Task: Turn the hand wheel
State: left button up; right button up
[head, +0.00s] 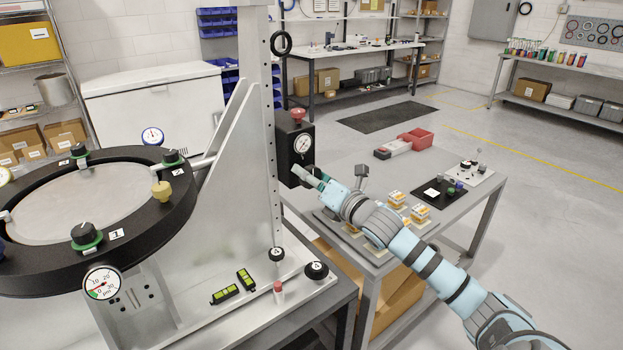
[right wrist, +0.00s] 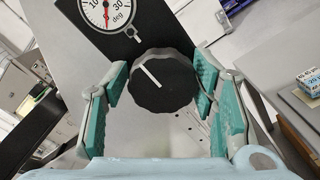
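The hand wheel (right wrist: 160,80) is a black scalloped knob with a white pointer line, seen in the right wrist view. The line runs toward the knob's upper left. Just above it is a round dial (right wrist: 107,12) marked in deg, with its red needle pointing down. My right gripper (right wrist: 161,64) is open, with its teal finger pads on either side of the wheel; whether they touch it is unclear. In the head view my right gripper (head: 308,176) is at the black dial box (head: 285,150) on the upright post; the wheel is hard to make out there. My left gripper is not in view.
A large black ring fixture (head: 50,268) with knobs stands at the left on the grey plate. The floor at the right is clear.

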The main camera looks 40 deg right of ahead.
jog(key=shift+o, duration=0.9)
jog(key=shift+f, duration=0.15)
